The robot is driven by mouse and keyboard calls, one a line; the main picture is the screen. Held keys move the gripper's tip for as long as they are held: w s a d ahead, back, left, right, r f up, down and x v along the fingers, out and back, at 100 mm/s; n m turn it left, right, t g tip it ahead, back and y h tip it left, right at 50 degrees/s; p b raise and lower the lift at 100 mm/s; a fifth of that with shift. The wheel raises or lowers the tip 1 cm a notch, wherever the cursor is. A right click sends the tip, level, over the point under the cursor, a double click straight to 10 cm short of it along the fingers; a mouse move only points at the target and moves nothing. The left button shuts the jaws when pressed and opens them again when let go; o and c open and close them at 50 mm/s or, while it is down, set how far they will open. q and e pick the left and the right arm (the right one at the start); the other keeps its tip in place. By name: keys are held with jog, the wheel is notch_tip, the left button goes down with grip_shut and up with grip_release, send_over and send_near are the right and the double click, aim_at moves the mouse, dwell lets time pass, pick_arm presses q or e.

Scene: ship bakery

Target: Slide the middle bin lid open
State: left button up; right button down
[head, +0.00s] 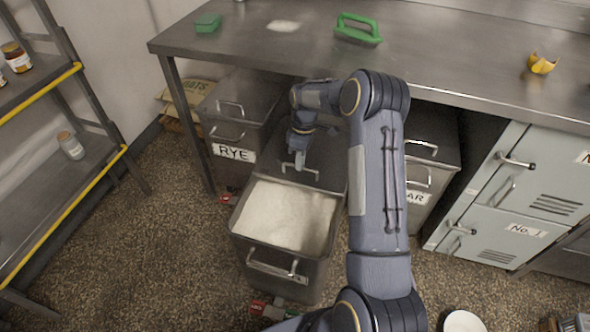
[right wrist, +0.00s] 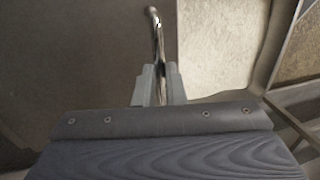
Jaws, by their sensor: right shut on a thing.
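The middle bin (head: 278,262) stands pulled out in front of the steel table and holds white powder (head: 287,215). Its grey lid (head: 325,160) covers the back part, and the front part is open. My right gripper (head: 298,160) is at the lid's handle, near the lid's front edge. In the right wrist view the fingers (right wrist: 159,85) are shut on the metal lid handle (right wrist: 156,35), with the lid (right wrist: 90,50) on the left and the powder (right wrist: 215,40) on the right. My right arm hides part of the lid. My left gripper is not in view.
The RYE bin (head: 238,105) stands to the left and another bin (head: 430,150) to the right, both under the steel table (head: 440,60). A shelf rack (head: 75,180) is at the far left. Grey lockers (head: 520,190) stand at the right. A white round thing (head: 463,321) lies on the floor.

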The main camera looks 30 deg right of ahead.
jog(key=shift+w+d, duration=1.1)
jog(key=shift+d, duration=0.2)
jog(key=c, duration=1.5)
grip_release()
jog(key=shift+r, duration=0.15)
jog(key=r, duration=0.5)
jog(key=w+d+r+p, duration=0.1)
jog(key=r, duration=0.1)
jog(key=shift+r, duration=0.2)
